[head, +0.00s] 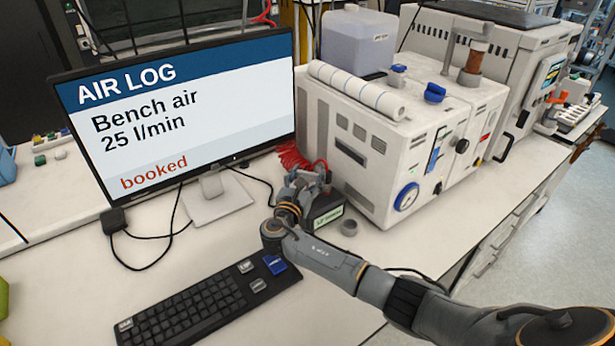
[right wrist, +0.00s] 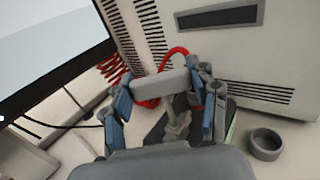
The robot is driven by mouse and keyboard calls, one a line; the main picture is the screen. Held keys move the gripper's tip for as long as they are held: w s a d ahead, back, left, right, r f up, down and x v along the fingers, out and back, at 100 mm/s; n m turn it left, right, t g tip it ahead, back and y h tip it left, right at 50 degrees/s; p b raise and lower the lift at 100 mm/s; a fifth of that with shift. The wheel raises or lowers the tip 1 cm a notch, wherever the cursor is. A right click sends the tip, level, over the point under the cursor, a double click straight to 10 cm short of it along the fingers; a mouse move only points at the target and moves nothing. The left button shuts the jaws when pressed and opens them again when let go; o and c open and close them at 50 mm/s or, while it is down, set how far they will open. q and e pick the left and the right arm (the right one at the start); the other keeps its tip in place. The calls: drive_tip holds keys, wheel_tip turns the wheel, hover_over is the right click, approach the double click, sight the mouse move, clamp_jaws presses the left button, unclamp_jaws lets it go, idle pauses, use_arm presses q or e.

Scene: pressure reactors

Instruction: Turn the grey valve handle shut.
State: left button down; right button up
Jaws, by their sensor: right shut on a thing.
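The grey valve handle (right wrist: 160,85) shows in the right wrist view as a pale grey crossbar on a short stem. My right gripper (right wrist: 166,98) is shut on it, with one finger at each end of the bar. In the head view my right gripper (head: 309,178) is between the monitor and the white machine, and it largely hides the handle there. Below it is a dark valve block (head: 325,213) with a pale green label. A red hose (right wrist: 178,54) curves behind the handle. My left gripper is not in view.
A monitor (head: 180,105) reads "AIR LOG, Bench air 25 l/min, booked". A white machine (head: 375,195) with a gauge stands close on the right. A small grey ring (right wrist: 266,144) lies beside the block. A keyboard (head: 200,310) lies in front on the bench.

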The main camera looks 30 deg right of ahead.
drive_tip(key=shift+w+a+f+m+g+h+b, duration=0.15)
drive_tip(key=shift+m+g+h+b, duration=0.2)
drive_tip(key=shift+m+g+h, duration=0.3)
drive_tip(key=m+g+h+b, duration=0.1)
drive_tip(key=m+g+b, duration=0.1)
drive_tip(key=g+b, duration=0.1)
drive_tip(key=m+g+h+b, duration=0.2)
drive_tip(key=m+g+b, duration=0.1)
drive_tip(key=g+b, duration=0.1)
drive_tip(key=shift+g+h+b, duration=0.25)
drive_tip(key=shift+b, duration=0.2)
drive_tip(key=shift+m+g+b, duration=0.45)
drive_tip(key=shift+g+b, duration=0.15)
drive_tip(key=shift+b, duration=0.25)
drive_tip(key=shift+d+r+g, duration=0.2)
drive_tip(key=shift+g, duration=0.1)
drive_tip(key=o, duration=1.2)
drive_tip(key=shift+c, duration=0.2)
drive_tip(key=shift+a, duration=0.1)
